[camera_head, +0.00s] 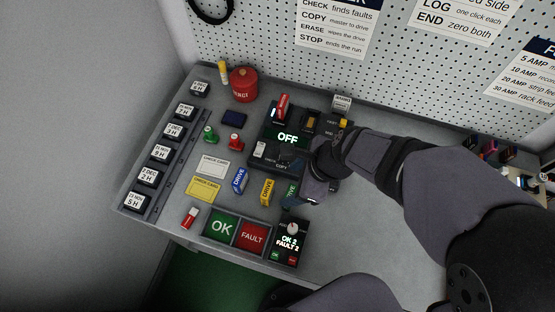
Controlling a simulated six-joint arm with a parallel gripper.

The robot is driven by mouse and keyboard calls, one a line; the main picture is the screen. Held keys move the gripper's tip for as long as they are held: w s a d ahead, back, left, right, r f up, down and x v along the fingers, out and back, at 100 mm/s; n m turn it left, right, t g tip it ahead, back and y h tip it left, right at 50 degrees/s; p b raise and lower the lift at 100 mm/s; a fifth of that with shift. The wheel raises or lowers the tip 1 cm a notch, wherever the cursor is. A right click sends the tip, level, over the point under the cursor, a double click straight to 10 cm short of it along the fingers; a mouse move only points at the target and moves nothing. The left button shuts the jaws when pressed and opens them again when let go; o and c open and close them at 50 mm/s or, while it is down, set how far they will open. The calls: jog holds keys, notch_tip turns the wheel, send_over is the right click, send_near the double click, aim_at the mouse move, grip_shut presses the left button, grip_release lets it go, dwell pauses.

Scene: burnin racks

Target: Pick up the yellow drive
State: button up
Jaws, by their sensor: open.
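The yellow drive (267,192) lies on the bench between a blue drive (239,180) and a green drive (291,191). Its "DRIVE" label faces up. My gripper (289,182) is open, just right of the yellow drive and close to the green drive, which it partly covers. I see nothing held between its fingers. Its height above the bench is hard to tell.
Behind stands a black device (287,137) reading "OFF", with a red stick upright in it. In front are the OK tray (222,226), the FAULT tray (252,237) and a counter box (290,241). Cards (203,189) lie left.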

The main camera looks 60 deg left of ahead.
send_over(268, 189)
jog(key=w+d, duration=0.1)
jog(key=d, duration=0.1)
jog(key=shift+m, duration=0.4)
jog(key=shift+w+p+x, duration=0.15)
jog(key=shift+p+x, duration=0.05)
jog(key=shift+x, duration=1.75)
jog(key=shift+w+p+x, duration=0.15)
jog(key=shift+x, duration=1.85)
jog(key=c, duration=1.2)
